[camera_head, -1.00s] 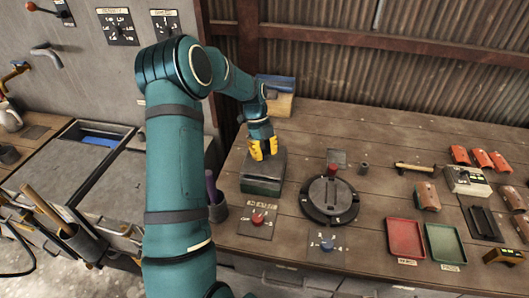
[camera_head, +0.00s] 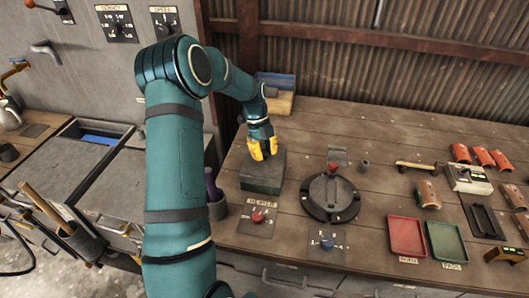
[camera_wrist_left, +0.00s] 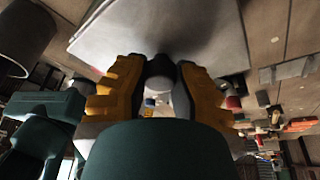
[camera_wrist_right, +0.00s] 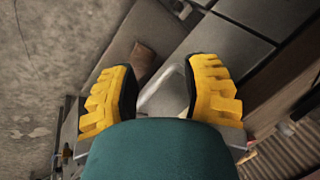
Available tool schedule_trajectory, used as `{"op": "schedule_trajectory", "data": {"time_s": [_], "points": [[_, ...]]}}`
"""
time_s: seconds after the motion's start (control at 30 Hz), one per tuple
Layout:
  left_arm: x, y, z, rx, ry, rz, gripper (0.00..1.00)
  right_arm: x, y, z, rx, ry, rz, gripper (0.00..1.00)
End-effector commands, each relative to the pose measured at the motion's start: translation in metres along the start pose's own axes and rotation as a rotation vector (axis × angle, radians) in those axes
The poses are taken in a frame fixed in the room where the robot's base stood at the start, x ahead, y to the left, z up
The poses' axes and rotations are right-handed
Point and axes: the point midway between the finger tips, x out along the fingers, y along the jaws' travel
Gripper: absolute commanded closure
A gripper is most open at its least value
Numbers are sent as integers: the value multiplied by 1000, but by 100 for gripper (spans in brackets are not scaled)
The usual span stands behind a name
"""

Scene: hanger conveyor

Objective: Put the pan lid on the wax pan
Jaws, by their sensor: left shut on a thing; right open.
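The wax pan (camera_head: 262,187) is a dark green, box-shaped pan on the left part of the wooden bench. The pan lid (camera_head: 277,159), flat and grey, is at its top, lined up with it; I cannot tell whether a small gap is left between them. My left gripper (camera_head: 262,149) is above the lid, pointing down. In the left wrist view the left gripper (camera_wrist_left: 160,85) is shut on the lid's round knob, with the pale lid (camera_wrist_left: 210,35) filling the top. My right gripper (camera_wrist_right: 163,95) is open and empty, seen only in the right wrist view.
A round dark turntable (camera_head: 331,196) stands right of the pan. A switch panel with a red knob (camera_head: 257,218) lies in front. A blue and tan box (camera_head: 276,92) is behind. Red (camera_head: 406,236) and green (camera_head: 446,241) trays lie farther right. A dark cup (camera_head: 217,207) stands to the left.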

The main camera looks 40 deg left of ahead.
Motion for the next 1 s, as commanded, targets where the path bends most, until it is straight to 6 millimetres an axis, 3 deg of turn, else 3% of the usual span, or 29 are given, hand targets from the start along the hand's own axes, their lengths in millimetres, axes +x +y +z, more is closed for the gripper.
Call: {"op": "schedule_trajectory", "data": {"time_s": [0.87, 0.9, 1.0], "points": [[6, 0, 2, 0, 0, 0, 100, 5, 2, 1, 0, 0, 0, 53], [6, 0, 2, 0, 0, 0, 68, 5, 2, 1, 0, 0, 0, 53], [6, 0, 2, 0, 0, 0, 68, 5, 2, 1, 0, 0, 0, 53]]}}
